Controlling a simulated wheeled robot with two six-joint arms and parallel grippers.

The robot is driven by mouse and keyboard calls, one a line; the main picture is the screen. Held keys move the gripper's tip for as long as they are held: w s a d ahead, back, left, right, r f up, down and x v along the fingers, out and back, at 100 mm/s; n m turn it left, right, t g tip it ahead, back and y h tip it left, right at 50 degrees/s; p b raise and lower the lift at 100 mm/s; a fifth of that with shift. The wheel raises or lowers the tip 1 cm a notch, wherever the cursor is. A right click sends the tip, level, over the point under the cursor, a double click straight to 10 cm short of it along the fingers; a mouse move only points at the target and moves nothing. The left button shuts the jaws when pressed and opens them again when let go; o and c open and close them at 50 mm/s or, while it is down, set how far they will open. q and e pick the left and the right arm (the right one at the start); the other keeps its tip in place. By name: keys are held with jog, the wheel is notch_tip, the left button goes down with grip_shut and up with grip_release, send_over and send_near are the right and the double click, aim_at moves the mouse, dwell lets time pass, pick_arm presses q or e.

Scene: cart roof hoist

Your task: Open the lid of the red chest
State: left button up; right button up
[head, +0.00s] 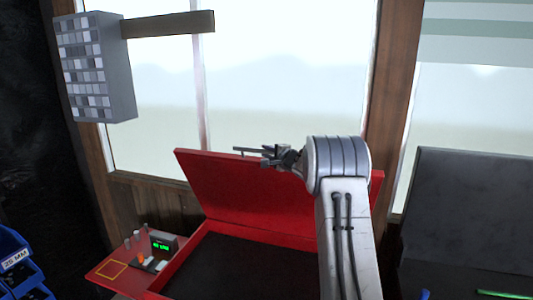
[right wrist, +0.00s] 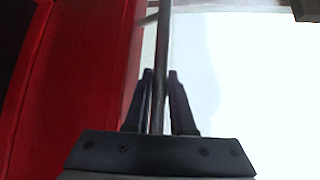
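The red chest (head: 192,262) stands in front of the window in the head view, with a dark inside showing. Its red lid (head: 225,190) is raised and leans back, well past upright from the front. A thin dark handle bar (head: 245,150) runs along the lid's upper edge, and it also shows in the right wrist view (right wrist: 163,40). My right gripper (head: 268,157) is at this bar. In the right wrist view its two fingers (right wrist: 160,75) stand either side of the bar, with narrow light gaps beside it, so they look slightly open. My left gripper is not in view.
A red side shelf with a small green display (head: 163,246) and small items is left of the chest. Blue bins (head: 20,268) stand at the lower left. A grey drawer cabinet (head: 118,75) hangs upper left. A dark grey box-like thing (head: 470,200) is at right.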

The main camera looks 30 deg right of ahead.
jog(key=o, duration=0.4)
jog(key=shift+r, duration=0.2)
jog(key=shift+f, duration=0.1)
jog(key=shift+s+b, duration=0.3)
jog(key=shift+s, duration=0.1)
jog(key=s+b, duration=0.1)
jog(key=s, duration=0.2)
jog(key=s+r+b, duration=0.1)
jog(key=s, duration=0.2)
jog(key=s+b, duration=0.1)
jog(key=s, duration=0.2)
jog(key=shift+s+a+r+b, duration=0.15)
jog(key=shift+s+r+b, duration=0.05)
jog(key=shift+s+b, duration=0.15)
jog(key=shift+w, duration=0.1)
